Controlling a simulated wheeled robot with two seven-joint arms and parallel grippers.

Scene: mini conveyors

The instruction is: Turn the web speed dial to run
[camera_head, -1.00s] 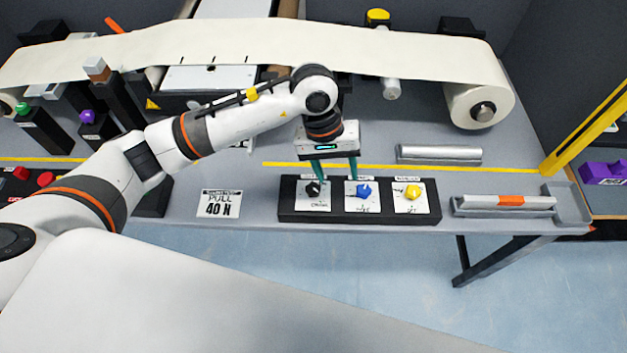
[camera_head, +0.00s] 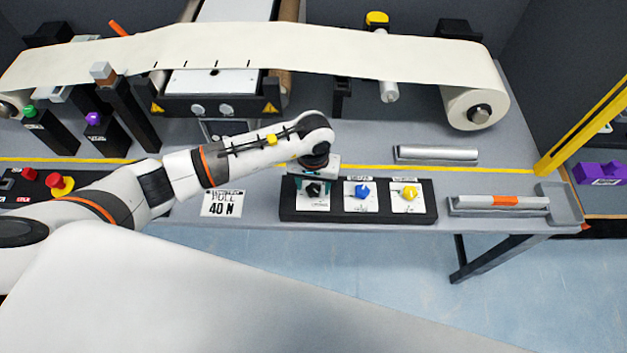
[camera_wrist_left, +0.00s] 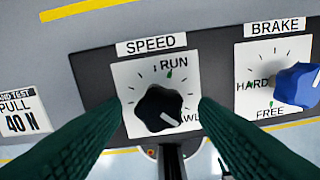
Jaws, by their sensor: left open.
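The black speed dial (camera_wrist_left: 160,108) sits on a white plate marked SPEED, with RUN at the upper right and a partly hidden word ending in "WL" at the lower right. Its white pointer line aims at the lower right, toward that lower word. In the head view the dial (camera_head: 313,189) is at the left end of the black panel (camera_head: 390,215). My left gripper (camera_wrist_left: 161,104) is open, with one green finger on each side of the dial. I cannot tell whether either finger touches it. My right gripper is not in view.
A blue brake dial (camera_head: 362,192) and a yellow dial (camera_head: 409,192) stand to the right on the same panel. A PULL 40 N sign (camera_head: 222,203) lies to its left. A red-topped button (camera_head: 61,182) is farther left. Bare table lies between the sign and panel.

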